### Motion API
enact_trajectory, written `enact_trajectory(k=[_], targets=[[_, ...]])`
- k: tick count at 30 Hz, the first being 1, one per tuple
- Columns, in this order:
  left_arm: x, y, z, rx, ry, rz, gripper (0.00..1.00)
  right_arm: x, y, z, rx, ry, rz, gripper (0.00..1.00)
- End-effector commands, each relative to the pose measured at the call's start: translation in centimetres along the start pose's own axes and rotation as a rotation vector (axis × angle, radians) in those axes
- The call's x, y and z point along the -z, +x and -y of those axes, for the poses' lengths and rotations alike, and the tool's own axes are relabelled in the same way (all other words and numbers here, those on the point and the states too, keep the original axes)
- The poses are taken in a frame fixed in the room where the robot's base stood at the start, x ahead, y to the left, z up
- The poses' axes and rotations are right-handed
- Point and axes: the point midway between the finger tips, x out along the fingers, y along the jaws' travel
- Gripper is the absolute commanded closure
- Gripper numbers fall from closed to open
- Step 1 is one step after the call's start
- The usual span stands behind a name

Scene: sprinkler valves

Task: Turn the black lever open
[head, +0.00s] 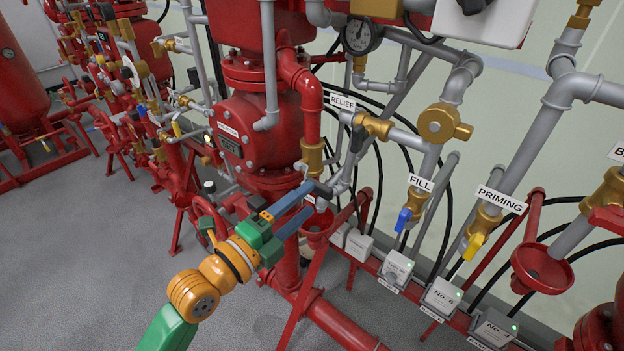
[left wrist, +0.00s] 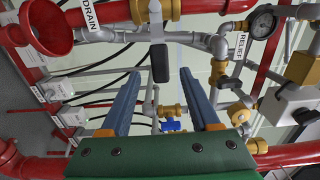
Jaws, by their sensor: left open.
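In the left wrist view a black lever (left wrist: 160,62) hangs on a metal stem from a brass valve (left wrist: 155,10) beside the DRAIN label. In the head view the lever (head: 323,189) shows as a dark grip just below the brass valve (head: 312,156), partly covered by my gripper. My left gripper (head: 311,197) has its two blue fingers apart. In the left wrist view the lever's lower end lies between and just beyond the fingertips (left wrist: 163,80). Whether a finger touches it I cannot tell. My right gripper is not in view.
A red funnel (head: 318,222) is close beside my fingers. A dark handle (head: 357,138) is on the RELIEF valve. The FILL valve has a blue handle (head: 403,219), the PRIMING valve a yellow one (head: 474,246). Red pipes crowd behind; grey floor (head: 90,250) is free at left.

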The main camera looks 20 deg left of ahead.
Motion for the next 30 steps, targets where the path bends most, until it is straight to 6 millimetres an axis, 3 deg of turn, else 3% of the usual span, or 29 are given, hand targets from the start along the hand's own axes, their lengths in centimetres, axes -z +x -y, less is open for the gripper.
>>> enact_trajectory(k=[1, 7, 16, 17, 21, 24, 30], targets=[[0.0, 1.1, 0.6, 0.003, -0.006, 0.0, 0.38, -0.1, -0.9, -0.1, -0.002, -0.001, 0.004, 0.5], [-0.1, 4.6, 0.3, 0.0, -0.007, 0.002, 0.38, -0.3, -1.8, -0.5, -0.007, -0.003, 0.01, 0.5], [0.0, 5.4, 0.0, -0.002, -0.004, 0.0, 0.38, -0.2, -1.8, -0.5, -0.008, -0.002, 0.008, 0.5], [0.0, 5.4, 0.0, -0.002, -0.004, 0.001, 0.4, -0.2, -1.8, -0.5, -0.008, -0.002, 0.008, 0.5], [0.0, 5.4, 0.0, -0.002, -0.005, 0.001, 0.78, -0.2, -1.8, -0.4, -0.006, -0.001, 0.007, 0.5], [0.0, 5.4, 0.0, -0.002, -0.005, 0.001, 1.0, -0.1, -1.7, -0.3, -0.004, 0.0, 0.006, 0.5], [0.0, 5.4, 0.0, -0.002, -0.005, 0.001, 1.0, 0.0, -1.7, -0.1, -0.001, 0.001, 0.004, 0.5]])
